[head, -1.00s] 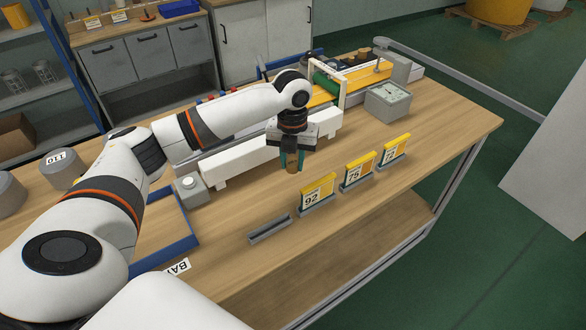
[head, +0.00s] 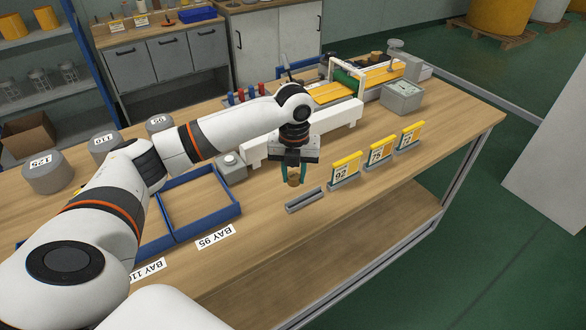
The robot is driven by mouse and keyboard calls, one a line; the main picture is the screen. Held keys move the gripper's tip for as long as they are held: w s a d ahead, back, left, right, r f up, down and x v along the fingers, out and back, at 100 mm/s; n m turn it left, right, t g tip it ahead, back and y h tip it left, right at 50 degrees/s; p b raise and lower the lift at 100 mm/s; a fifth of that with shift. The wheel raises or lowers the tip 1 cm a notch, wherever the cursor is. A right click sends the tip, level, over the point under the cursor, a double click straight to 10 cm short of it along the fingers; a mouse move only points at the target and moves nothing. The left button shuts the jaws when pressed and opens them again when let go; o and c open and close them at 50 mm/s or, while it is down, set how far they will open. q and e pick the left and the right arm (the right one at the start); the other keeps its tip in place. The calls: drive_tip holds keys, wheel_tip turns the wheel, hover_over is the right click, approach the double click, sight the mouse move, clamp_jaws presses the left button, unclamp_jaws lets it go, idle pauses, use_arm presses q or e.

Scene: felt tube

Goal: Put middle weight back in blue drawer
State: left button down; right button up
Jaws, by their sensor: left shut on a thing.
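Three grey round weights stand at the left: one marked 125 (head: 47,178), a middle one marked 110 (head: 105,147) and one marked 95 (head: 160,124). No thing clearly a blue drawer shows. A blue-rimmed tray (head: 207,229) labelled BAY 95 lies empty left of the gripper. A second blue-rimmed tray, by the label BAY 110, is partly hidden by my left arm. My right gripper is not in view.
The grey holder (head: 305,200) and yellow number cards 92 (head: 345,170), 75 (head: 379,155) and 72 (head: 410,136) line the front edge. A white beam and a rig with yellow strips (head: 335,92) stand behind the gripper. A dial box (head: 402,96) is at right.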

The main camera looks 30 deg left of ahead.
use_arm(q)
drive_tip(key=shift+d+f+n, duration=0.3)
drive_tip(key=shift+f+n, duration=0.25)
drive_tip(key=shift+n, duration=0.15)
drive_tip(key=s+d+f+n, duration=0.5)
drive_tip(key=s+n, duration=0.3)
drive_tip(key=n, duration=0.6)
drive_tip(key=s+d+f+n, duration=0.6)
drive_tip(key=s+n, duration=0.3)
drive_tip(key=n, duration=0.5)
drive_tip(key=shift+s+d+f+n, duration=0.3)
drive_tip(key=shift+d+n, duration=0.1)
drive_tip(key=shift+d, duration=0.3)
